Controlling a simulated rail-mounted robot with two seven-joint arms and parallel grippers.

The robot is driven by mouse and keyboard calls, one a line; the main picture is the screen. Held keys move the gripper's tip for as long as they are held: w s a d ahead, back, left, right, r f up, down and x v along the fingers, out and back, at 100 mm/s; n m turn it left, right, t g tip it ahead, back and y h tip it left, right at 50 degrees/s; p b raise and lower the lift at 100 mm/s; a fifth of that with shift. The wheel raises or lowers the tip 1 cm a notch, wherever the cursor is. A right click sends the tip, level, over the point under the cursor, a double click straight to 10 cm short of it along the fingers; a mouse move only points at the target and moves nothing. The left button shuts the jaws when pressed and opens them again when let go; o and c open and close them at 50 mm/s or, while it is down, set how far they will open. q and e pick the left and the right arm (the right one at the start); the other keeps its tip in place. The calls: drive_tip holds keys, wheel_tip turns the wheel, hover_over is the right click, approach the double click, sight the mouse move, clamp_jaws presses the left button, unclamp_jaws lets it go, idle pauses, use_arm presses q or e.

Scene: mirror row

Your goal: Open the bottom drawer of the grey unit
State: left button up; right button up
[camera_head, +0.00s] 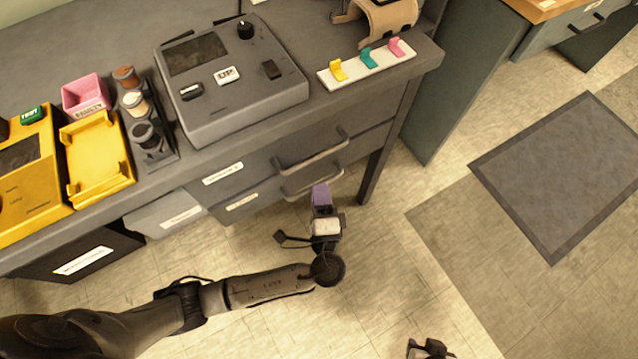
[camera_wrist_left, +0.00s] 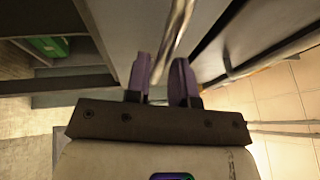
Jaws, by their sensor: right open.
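The grey unit has two drawers under the worktop. The upper drawer (camera_head: 240,170) has a bar handle (camera_head: 312,150). The bottom drawer (camera_head: 258,199) sits below it with its own bar handle (camera_head: 300,190); no clear gap shows at its front. My left gripper (camera_head: 321,190), with purple fingers, is at the bottom handle. In the left wrist view the handle bar (camera_wrist_left: 175,40) runs between the two close-set fingers (camera_wrist_left: 162,80), which look closed on it. My right gripper (camera_head: 428,348) is at the bottom edge, open, far from the unit.
On the worktop stand a grey device (camera_head: 240,105), a yellow tray (camera_head: 95,160), a pink box (camera_head: 86,95) and a white strip with coloured hooks (camera_head: 367,66). A table leg (camera_head: 385,150) is right of the drawers. The floor before the unit is clear; a mat (camera_head: 565,175) lies right.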

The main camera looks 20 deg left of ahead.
use_arm(q)
drive_tip(key=shift+x, duration=1.15)
drive_tip(key=shift+c, duration=0.2)
clamp_jaws()
